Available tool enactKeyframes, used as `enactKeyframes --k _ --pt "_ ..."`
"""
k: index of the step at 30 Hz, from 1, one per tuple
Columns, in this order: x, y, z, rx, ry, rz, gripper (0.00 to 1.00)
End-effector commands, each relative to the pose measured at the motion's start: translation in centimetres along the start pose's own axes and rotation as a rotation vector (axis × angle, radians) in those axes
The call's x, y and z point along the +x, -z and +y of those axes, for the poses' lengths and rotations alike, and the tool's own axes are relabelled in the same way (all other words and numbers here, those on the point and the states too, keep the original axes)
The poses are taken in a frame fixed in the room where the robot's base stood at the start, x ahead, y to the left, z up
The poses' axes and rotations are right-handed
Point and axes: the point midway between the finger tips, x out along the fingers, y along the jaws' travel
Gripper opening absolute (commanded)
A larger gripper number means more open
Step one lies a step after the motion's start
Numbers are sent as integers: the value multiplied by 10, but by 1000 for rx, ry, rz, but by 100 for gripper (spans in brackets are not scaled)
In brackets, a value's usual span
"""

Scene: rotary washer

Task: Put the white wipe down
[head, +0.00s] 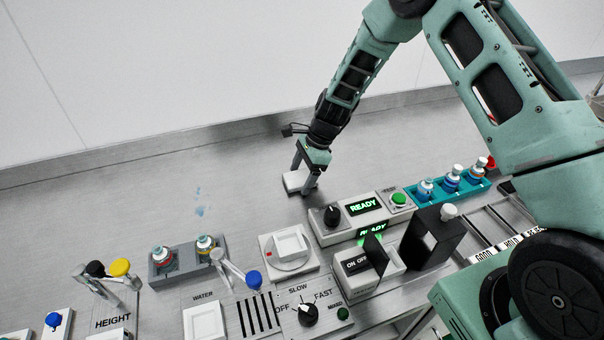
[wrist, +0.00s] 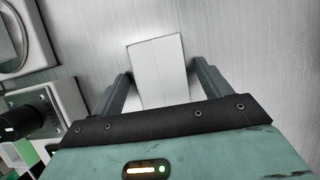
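The white wipe (head: 293,184) is a pale, flat block on the grey counter, behind the panel with the green READY display. It also shows in the wrist view (wrist: 158,65), where it extends between the fingers and past their tips. My gripper (head: 303,178) points down over it, one finger on each side. In the wrist view my gripper (wrist: 164,70) has its fingers spread apart, with narrow gaps at the wipe's sides. The wipe's near end is hidden behind the gripper body. It appears to rest on the counter.
The READY panel (head: 362,212) with a black knob and green button stands close in front. A teal rack (head: 440,190) of small bottles is to the right. A grey rack (head: 186,262) with two bottles is at left. Counter beside blue stains (head: 199,211) is clear.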

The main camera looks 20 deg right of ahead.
Motion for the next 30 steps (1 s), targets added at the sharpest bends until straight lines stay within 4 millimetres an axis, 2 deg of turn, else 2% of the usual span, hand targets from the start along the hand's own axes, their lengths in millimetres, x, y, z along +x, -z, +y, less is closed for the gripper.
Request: enactKeyframes --k 6,11,24,30 --pt "-2 -1 0 0 0 0 77" --pt "-14 -1 -1 -1 4 1 77" --pt "-100 -1 -1 0 4 1 77" --pt "-120 -2 0 -6 1 1 77"
